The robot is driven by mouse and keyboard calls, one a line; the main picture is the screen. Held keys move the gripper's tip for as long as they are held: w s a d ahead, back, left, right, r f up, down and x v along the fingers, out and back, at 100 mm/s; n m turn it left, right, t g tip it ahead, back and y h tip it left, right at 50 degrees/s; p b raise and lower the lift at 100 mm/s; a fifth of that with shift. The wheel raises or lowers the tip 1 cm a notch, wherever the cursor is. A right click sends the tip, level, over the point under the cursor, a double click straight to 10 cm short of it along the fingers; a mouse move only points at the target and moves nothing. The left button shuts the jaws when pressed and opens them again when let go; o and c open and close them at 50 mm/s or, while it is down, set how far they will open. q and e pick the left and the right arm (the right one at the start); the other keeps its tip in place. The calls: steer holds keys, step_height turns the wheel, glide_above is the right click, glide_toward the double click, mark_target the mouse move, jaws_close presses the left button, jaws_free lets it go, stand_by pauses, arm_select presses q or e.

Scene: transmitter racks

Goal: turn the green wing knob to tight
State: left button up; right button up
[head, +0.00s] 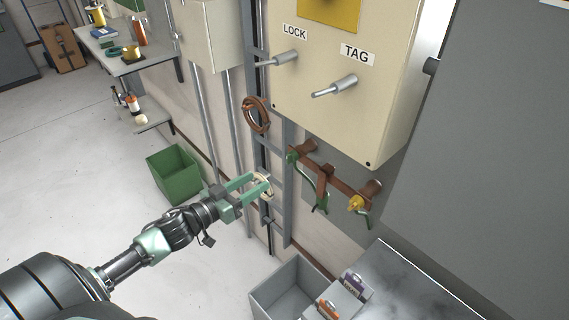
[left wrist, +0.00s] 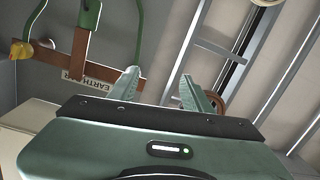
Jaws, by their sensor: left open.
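A copper bar (head: 335,178) is fixed low on the wall under the beige box. A small green knob (head: 293,156) sits at its left end; I cannot make out its wings or its angle. A yellow knob (head: 356,203) is at the right end, also in the left wrist view (left wrist: 20,50). My left gripper (head: 262,181) is open and empty, left of and below the green knob, apart from it. In the left wrist view my gripper (left wrist: 159,78) has a finger over the bar's end, and I cannot see the green knob there. My right gripper is not in view.
The beige box has LOCK (head: 285,58) and TAG (head: 346,83) handles above the bar. A copper-coloured coil (head: 256,114) hangs on the ladder-like rack (head: 280,205). A grey bin (head: 262,298) stands below, a green bin (head: 158,181) to the left. Open floor lies left.

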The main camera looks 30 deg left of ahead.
arm_select(q)
steer(key=m+h, duration=0.1)
steer(key=h, duration=0.1)
glide_toward(291, 158)
steer(key=w, duration=0.1)
steer(key=p+x, duration=0.1)
steer(key=x, duration=0.6)
steer(key=shift+w+f, duration=0.2)
steer(key=shift+w, duration=0.05)
jaws_close()
